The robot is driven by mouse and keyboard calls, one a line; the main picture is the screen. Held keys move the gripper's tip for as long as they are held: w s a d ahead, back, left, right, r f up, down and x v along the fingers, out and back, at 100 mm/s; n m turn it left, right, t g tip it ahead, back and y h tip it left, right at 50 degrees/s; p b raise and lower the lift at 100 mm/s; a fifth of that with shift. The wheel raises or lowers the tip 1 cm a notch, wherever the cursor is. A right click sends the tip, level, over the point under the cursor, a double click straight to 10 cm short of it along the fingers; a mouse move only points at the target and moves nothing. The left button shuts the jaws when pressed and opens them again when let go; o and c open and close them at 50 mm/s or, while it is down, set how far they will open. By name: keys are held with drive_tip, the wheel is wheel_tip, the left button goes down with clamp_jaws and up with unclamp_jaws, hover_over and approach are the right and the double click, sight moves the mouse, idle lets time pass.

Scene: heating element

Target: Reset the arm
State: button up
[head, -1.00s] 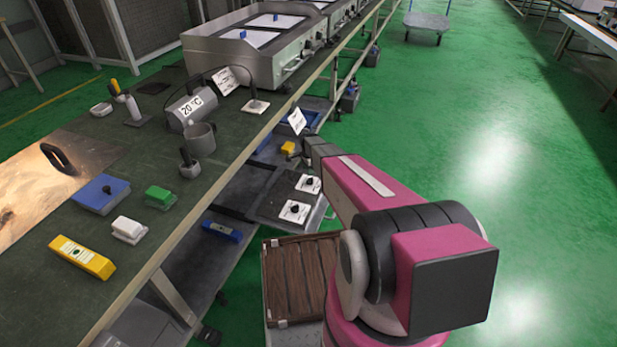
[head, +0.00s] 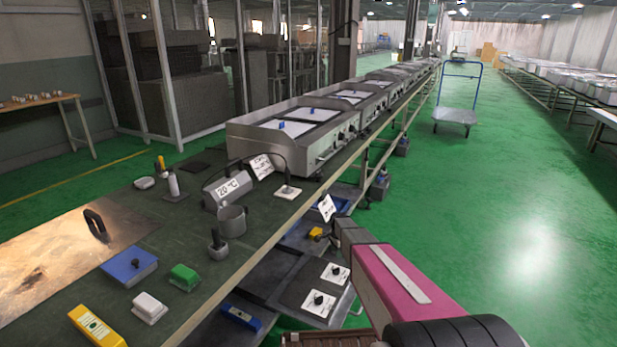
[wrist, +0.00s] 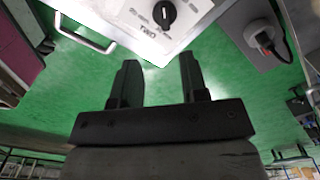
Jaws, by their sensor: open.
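My gripper (wrist: 157,82) shows in the wrist view with its two dark fingers apart and nothing between them. Green floor shows beyond the fingers. A white plate with a black knob (wrist: 165,14) is at the top of the wrist view, apart from the fingertips. In the head view my pink arm (head: 395,285) reaches from the bottom right toward the workbench (head: 150,225). The gripper itself cannot be made out in the head view.
White knob plates (head: 318,303) sit on the lower shelf. The floor (head: 500,220) to the right is clear, with a trolley (head: 455,116) farther back.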

drive_tip(key=s+r+n, duration=0.4)
drive_tip(key=s+r, duration=0.2)
drive_tip(key=s, duration=0.4)
drive_tip(key=s+r+n, duration=0.5)
drive_tip(key=s+r, duration=0.2)
drive_tip(key=s, duration=0.3)
drive_tip(key=s+r+n, duration=0.5)
drive_tip(key=s+r, duration=0.1)
drive_tip(key=s, duration=0.5)
drive_tip(key=shift+r, duration=0.15)
drive_tip(key=shift+s, duration=0.1)
